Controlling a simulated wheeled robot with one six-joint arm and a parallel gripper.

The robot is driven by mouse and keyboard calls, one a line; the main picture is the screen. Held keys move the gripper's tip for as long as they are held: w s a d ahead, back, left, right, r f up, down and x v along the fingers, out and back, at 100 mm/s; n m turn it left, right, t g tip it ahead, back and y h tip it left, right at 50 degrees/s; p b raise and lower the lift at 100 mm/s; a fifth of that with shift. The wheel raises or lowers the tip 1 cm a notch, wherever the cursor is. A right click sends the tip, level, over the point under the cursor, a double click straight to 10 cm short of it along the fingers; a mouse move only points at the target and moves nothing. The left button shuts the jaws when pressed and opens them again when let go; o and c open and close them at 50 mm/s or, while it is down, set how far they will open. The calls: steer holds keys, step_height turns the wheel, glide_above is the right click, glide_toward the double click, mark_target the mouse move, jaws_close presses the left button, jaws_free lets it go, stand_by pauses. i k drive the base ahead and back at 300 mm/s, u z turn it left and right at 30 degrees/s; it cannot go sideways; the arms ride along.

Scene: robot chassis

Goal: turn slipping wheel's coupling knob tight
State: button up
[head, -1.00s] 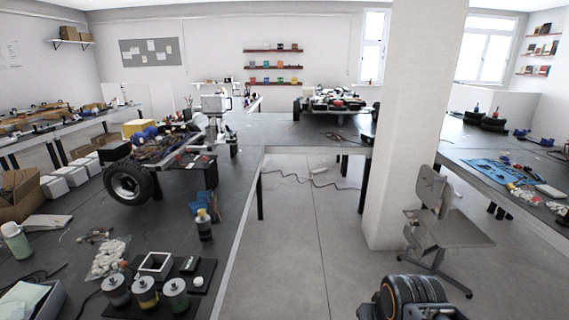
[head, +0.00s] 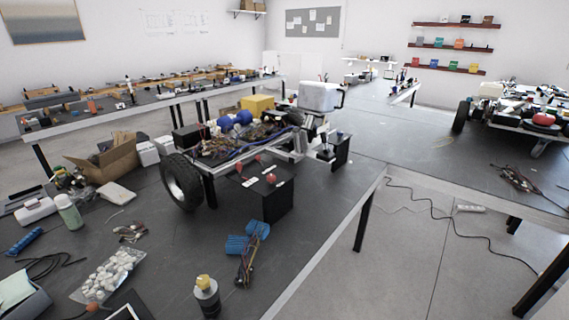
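A robot chassis (head: 245,142) stands on the dark workbench in the middle of the head view, with wiring, blue round parts and a yellow box on it. One black wheel (head: 183,182) shows at its near left corner. A black box (head: 265,196) with small red knobs on top sits at its near side. I cannot tell which wheel slips, and no coupling knob can be made out for certain. A second chassis (head: 540,112) with a black wheel (head: 461,115) stands on the bench at the right. My gripper is not in view.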

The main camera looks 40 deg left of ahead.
mark_target(271, 178)
steer(key=u, duration=0.5)
steer(key=i, duration=1.1)
steer(key=u, duration=0.9)
